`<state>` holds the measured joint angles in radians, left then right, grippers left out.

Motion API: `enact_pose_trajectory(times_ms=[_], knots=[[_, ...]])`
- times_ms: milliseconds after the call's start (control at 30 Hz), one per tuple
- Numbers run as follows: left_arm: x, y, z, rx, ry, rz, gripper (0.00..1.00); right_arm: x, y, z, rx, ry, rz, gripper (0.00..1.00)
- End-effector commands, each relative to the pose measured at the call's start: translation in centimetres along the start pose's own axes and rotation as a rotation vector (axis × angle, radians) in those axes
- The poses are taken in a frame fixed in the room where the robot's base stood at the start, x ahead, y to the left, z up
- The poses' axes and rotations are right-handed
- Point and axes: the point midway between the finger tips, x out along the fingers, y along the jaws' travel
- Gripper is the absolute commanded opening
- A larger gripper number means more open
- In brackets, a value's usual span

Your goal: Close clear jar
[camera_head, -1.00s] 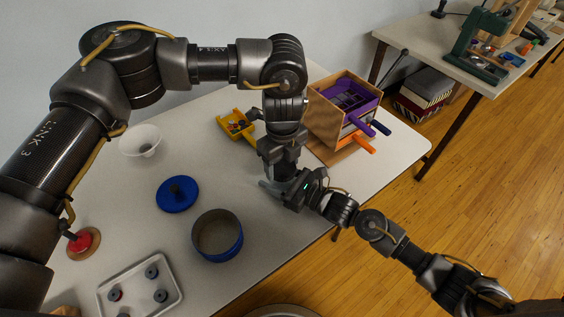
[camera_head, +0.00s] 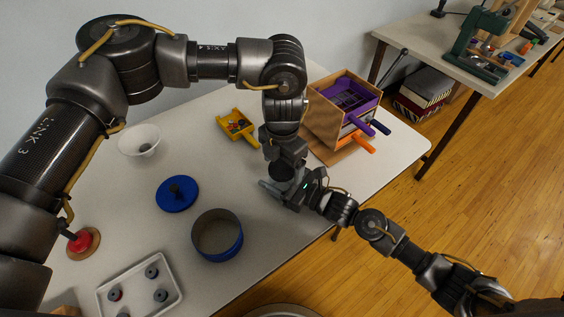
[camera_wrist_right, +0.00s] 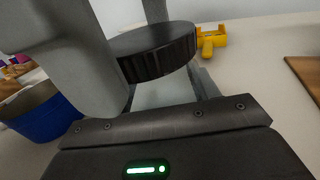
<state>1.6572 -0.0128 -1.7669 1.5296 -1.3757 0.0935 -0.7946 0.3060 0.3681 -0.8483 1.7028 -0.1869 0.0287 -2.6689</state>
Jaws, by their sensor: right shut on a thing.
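The clear jar (camera_wrist_right: 165,92) stands between the fingers of my right gripper (camera_head: 284,190), which is shut on it. Its black ridged lid (camera_wrist_right: 157,52) is at the jar's top in the right wrist view, looking slightly tilted; I cannot tell whether it is seated. My left gripper (camera_head: 284,152) reaches down from above. Grey finger parts show on the near left of the lid and behind it in the wrist view; whether they grip it is unclear. In the head view the jar is mostly hidden by both grippers.
A blue-sided round container (camera_head: 217,238) and a blue lid (camera_head: 177,194) lie left of the jar. The table's front edge is close.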

Motion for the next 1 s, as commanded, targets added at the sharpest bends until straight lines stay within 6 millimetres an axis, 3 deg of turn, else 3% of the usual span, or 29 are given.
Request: enact_pose_trajectory(times_ms=[267,667,1000], knots=[[-0.2,0.0,0.0,-0.002,0.0,0.001,0.83,0.0,0.0,0.0,0.0,0.0,0.0,0.0],[-4.3,0.1,0.0,-0.003,-0.001,0.001,0.83,0.0,0.0,0.0,0.0,0.0,0.0,0.0],[-4.7,0.1,0.1,-0.003,-0.004,0.004,0.8,0.0,0.0,0.0,0.0,0.0,0.0,0.0]])
